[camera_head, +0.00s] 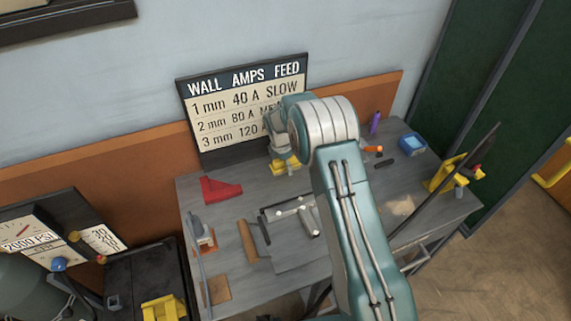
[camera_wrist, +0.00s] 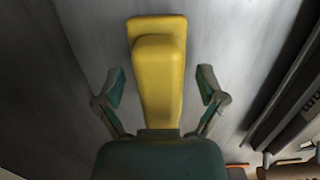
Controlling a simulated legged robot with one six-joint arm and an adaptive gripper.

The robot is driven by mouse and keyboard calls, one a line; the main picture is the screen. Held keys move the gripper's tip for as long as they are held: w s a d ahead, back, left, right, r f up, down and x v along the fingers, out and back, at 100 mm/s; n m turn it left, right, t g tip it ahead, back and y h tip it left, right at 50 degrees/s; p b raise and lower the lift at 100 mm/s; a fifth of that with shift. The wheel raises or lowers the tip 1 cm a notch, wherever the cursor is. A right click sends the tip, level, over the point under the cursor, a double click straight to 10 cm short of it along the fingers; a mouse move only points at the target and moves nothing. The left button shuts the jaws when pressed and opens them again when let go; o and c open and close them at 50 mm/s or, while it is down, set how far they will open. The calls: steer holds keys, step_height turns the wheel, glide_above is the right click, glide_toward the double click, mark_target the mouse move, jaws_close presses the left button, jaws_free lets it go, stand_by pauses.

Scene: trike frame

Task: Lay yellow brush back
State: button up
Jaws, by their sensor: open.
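The yellow brush (camera_head: 288,164) is at the back of the grey workbench (camera_head: 330,165), in front of the sign. In the wrist view the brush (camera_wrist: 160,75) runs lengthwise between the two fingers, with its near end hidden by the gripper's palm. My gripper (camera_wrist: 162,88) is open, with one teal finger on each side of the brush and a visible gap on both sides. In the head view my gripper (camera_head: 281,143) is above the brush, partly hidden by my arm. I cannot tell whether the brush's underside touches the bench.
The lettered sign (camera_head: 247,105) stands close behind. A red angled piece (camera_head: 220,190) lies to the left. A grey plate with rods (camera_head: 290,222) is in front.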

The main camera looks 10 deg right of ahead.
steer(key=r, duration=0.4)
steer(key=a+r, duration=0.1)
steer(key=r, duration=0.7)
steer(key=shift+s+a+r, duration=0.2)
steer(key=shift+r, duration=0.05)
steer(key=s+d+r+m+t+y, duration=0.1)
steer(key=s+d+r+m, duration=0.2)
steer(key=s+r+m, duration=0.35)
steer(key=s+d+r+m+t, duration=0.1)
steer(key=s+d+r+m, duration=0.2)
steer(key=s+r, duration=0.7)
steer(key=s+d+r+m+t, duration=0.1)
steer(key=s+m, duration=0.4)
steer(key=s, duration=0.5)
steer(key=s+d+r+m+t, duration=0.2)
steer(key=s+m, duration=0.4)
steer(key=s, duration=0.4)
steer(key=shift+s+d+r, duration=0.15)
steer(key=shift+s+r, duration=0.15)
